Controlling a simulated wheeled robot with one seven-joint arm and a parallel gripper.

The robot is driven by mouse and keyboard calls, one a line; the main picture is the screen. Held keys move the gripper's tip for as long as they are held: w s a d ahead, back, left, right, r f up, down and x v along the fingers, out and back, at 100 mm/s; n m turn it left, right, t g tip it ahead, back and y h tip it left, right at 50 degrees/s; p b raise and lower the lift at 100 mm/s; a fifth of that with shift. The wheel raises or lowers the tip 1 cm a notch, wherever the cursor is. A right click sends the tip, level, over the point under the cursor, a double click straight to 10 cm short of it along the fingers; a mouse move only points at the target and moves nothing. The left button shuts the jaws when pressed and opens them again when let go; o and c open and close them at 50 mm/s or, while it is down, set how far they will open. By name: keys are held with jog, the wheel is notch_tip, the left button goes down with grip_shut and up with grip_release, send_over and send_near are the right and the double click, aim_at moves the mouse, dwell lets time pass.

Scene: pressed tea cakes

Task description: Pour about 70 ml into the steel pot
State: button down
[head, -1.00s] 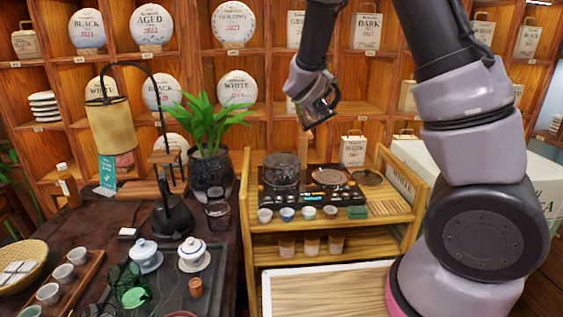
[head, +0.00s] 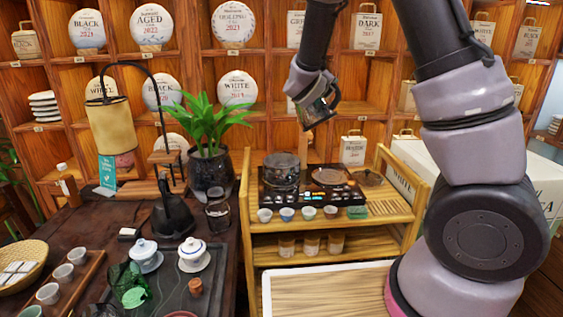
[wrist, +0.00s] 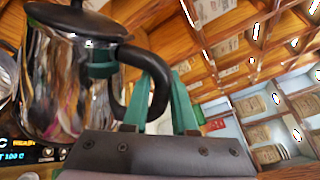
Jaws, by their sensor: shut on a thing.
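My gripper (wrist: 160,95) has green fingers shut on the black handle of a shiny metal pot (wrist: 70,85) with a dark lid. In the head view, my gripper (head: 332,95) holds this pot (head: 312,110) in the air, above and behind the slatted cart. The held pot looks roughly upright in the wrist view; its spout and contents are hidden. A dark, shiny, lidded pot (head: 281,172) stands on the left plate of the black cooker (head: 300,196); I cannot tell whether it is steel. The cooker's right plate (head: 328,177) is bare.
Small cups (head: 287,214) line the cart's front edge (head: 330,232); glasses (head: 311,243) stand on its lower shelf. A leafy plant (head: 207,130) and a glass jar (head: 217,212) stand to the left. Wooden shelves (head: 270,60) rise behind. A white box (head: 410,170) is at the right.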

aim_at(337, 93)
dwell(0.7)
jog(key=shift+s+d+f+m, duration=0.7)
jog(key=shift+d+f+m, duration=0.15)
jog(key=shift+f, duration=0.2)
jog(key=shift+s+d+f+m+t, duration=0.15)
jog(key=shift+s+d+m+t, duration=0.05)
jog(key=shift+d+m+t, duration=0.15)
notch_tip(337, 93, down, 5)
jog(key=s+d+m, duration=0.2)
jog(key=d+m, duration=0.1)
jog(key=m, duration=0.2)
jog(key=shift+s+t, duration=0.25)
jog(key=shift+t, duration=0.2)
jog(key=shift+m, duration=0.3)
